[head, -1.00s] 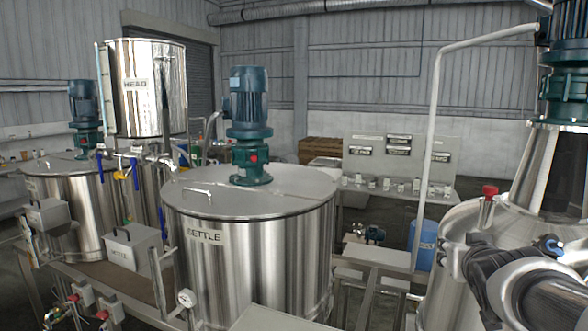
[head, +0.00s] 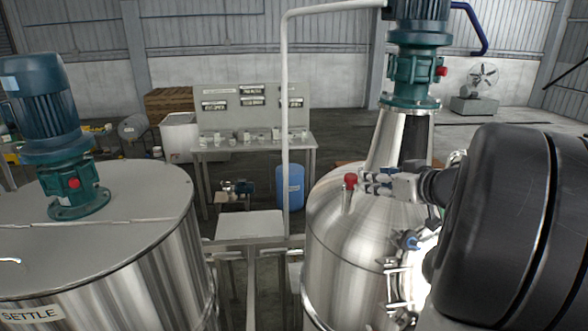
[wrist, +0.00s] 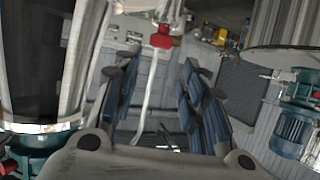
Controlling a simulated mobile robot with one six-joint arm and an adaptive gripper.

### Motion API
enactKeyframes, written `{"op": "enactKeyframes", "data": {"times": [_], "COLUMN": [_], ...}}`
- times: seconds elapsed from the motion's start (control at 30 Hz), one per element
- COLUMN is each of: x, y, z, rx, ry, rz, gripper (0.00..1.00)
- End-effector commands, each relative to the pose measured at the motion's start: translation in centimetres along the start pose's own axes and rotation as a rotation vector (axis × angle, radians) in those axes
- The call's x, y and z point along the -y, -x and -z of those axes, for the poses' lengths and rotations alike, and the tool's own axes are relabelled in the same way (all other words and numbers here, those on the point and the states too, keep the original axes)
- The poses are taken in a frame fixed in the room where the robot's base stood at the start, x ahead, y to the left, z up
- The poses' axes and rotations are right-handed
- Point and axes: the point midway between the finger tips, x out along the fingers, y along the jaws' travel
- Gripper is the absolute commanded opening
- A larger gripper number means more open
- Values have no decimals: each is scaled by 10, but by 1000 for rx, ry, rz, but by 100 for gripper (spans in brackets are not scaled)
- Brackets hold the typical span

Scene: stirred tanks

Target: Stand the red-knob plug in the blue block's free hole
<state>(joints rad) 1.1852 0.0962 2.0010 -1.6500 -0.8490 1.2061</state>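The red-knob plug (head: 350,180) stands upright on the shoulder of the steel vessel (head: 335,235) at the right of the head view, with a short pale stem below the knob. My gripper (head: 366,182) points left, its fingertips close to the knob. In the wrist view the red knob (wrist: 161,40) shows at the top, centred between the tips of my gripper (wrist: 161,62). The fingers are apart, with a clear gap between them. I cannot tell whether the knob is just beyond the tips or between them. I cannot make out the blue block in either current view.
A SETTLE tank (head: 110,250) with a green motor (head: 60,135) stands at the left. A tall pale pipe (head: 286,110) rises between it and the vessel. A blue drum (head: 290,187) and a bench (head: 255,150) are behind. The vessel's neck (head: 400,140) rises behind my gripper.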

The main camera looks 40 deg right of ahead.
Motion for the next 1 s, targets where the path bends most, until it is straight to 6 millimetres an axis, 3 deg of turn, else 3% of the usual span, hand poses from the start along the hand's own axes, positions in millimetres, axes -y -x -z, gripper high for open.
{"op": "enactKeyframes", "data": {"times": [0.4, 0.73, 1.0], "x": [2, 1, 2], "y": [-89, -117, -158], "z": [-2, -1, -1], "rx": [1, 0, 0], "ry": [2, 2, 3], "rz": [3, 1, 2], "gripper": [39, 39, 39]}}
